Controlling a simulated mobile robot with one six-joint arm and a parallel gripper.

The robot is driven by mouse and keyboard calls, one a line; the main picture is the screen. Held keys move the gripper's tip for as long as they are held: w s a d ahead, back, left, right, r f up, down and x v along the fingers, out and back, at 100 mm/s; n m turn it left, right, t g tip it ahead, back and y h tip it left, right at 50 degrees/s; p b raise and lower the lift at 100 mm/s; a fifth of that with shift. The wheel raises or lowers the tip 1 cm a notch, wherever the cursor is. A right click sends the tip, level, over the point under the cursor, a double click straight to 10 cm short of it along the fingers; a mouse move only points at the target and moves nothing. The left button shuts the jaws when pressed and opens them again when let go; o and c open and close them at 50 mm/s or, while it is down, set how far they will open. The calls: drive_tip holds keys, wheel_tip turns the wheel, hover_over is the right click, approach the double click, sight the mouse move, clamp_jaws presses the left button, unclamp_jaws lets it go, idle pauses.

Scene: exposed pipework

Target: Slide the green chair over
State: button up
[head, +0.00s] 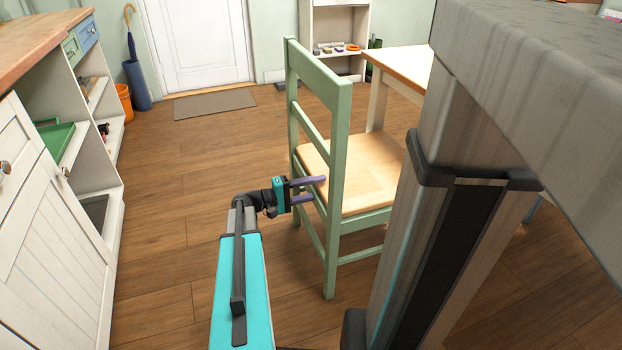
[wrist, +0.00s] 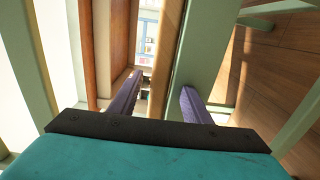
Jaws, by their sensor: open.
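The green chair (head: 345,140) stands upright on the wood floor, with a pale green frame, ladder back and light wooden seat (head: 370,175). Its back faces my arm. My gripper (head: 318,188) is open at the back, a little above seat height. Its purple fingers overlap the back's opening and near post in the head view. In the wrist view, the fingers (wrist: 161,84) are apart, with a green chair part (wrist: 203,55) beyond the right one and a wooden edge (wrist: 120,50) beyond the left. I cannot tell whether they touch the chair.
A white cabinet (head: 45,235) lines the left side. A doormat (head: 215,103) lies before the white door (head: 205,40). Open floor (head: 180,200) lies between cabinet and chair. My grey column blocks the right side.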

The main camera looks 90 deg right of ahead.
drive_tip(key=shift+s+d, duration=0.2)
drive_tip(key=shift+s, duration=0.3)
clamp_jaws()
idle(1.2)
